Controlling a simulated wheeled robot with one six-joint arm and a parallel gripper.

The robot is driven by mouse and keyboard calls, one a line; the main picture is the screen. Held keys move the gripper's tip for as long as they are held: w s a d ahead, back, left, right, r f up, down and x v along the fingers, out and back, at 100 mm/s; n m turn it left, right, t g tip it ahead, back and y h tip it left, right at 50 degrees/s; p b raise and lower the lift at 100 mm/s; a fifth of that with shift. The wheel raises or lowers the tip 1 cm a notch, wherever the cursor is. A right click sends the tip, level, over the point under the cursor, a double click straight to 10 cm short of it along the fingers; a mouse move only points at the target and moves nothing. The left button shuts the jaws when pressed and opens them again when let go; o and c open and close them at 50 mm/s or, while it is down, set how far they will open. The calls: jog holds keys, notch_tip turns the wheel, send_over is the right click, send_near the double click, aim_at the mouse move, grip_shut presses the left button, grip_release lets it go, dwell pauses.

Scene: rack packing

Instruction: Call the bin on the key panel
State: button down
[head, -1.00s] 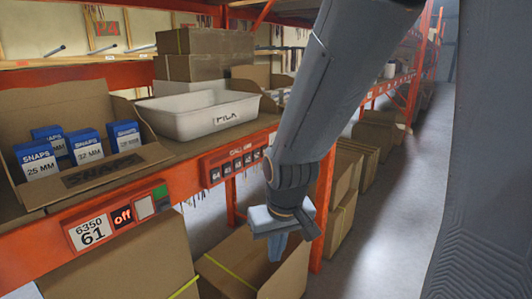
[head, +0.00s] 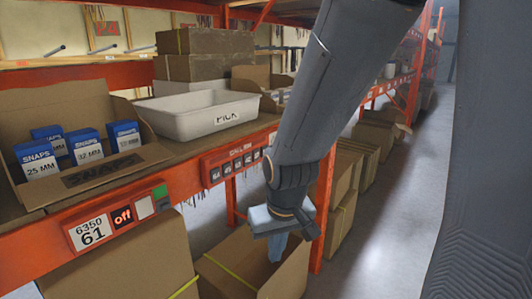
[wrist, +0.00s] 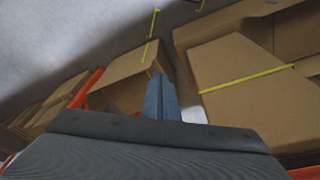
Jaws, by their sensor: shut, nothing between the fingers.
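The key panel (head: 234,162) is a red strip with a row of dark keys under a "CALL BIN" heading, fixed to the orange shelf beam. Its right end is close to my arm in the head view. A white bin (head: 197,114) labelled "PICK" stands on the shelf above the panel. My gripper (head: 277,250) is shut and empty, pointing down, to the right of and below the panel, apart from it. In the wrist view the closed fingers (wrist: 162,98) show over cardboard boxes, and the panel is not in view.
An open carton with blue "SNAPS" boxes (head: 87,146) sits on the shelf at left. A sign reading "6350 61" (head: 90,231) and an "off" display (head: 122,217) are on the beam. Cardboard boxes (head: 255,262) stand below the gripper. The aisle floor (head: 390,215) at right is clear.

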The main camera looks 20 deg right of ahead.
jog(key=shift+f, duration=0.1)
notch_tip(320, 180, down, 13)
jog(key=w+g+b, duration=0.1)
jog(key=b, duration=1.1)
